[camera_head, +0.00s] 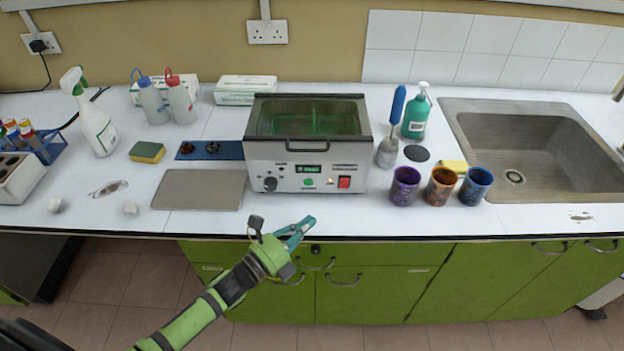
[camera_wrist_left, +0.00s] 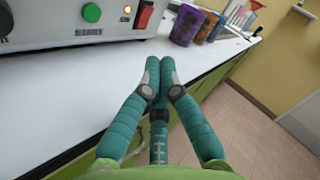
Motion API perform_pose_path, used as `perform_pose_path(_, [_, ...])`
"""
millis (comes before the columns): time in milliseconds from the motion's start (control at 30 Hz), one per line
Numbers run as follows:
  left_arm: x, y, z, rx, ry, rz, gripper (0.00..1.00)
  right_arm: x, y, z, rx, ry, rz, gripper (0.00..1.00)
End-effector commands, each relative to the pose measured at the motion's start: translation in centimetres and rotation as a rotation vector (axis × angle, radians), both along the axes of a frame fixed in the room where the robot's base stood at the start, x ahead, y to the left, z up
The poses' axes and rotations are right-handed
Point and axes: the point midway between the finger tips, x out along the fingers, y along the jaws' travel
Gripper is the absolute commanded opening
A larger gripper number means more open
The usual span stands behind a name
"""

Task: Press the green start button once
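The green start button (camera_head: 308,183) is on the front panel of the grey bath unit (camera_head: 262,159), below a small green-lit display (camera_head: 308,169). In the left wrist view the round green button (camera_wrist_left: 91,13) shows at the top left, above the word START. My right gripper is not in view.
A red switch (camera_head: 344,182) is right of the button, and a black knob (camera_head: 270,184) is left. Purple (camera_head: 405,187), brown (camera_head: 440,187) and blue (camera_head: 475,187) cups stand right of the unit. A grey mat (camera_head: 199,189) lies left. A narrow counter strip before the unit is clear.

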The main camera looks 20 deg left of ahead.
Motion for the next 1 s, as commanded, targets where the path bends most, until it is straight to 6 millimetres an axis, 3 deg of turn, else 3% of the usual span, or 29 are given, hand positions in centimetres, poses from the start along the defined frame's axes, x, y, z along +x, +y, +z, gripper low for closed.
perform_pose_path(333, [0.9, 0.3, -0.1, 0.001, 0.0, 0.0, 0.0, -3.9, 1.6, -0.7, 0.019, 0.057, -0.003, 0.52])
perform_pose_path(700, [5.8, 1.7, -0.3, 0.001, 0.0, 0.001, 0.0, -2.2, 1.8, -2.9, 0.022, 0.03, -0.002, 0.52])
perform_pose_path(1000, [8.2, 2.4, -0.2, -0.001, 0.002, 0.001, 0.0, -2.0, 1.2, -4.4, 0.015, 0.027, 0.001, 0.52])
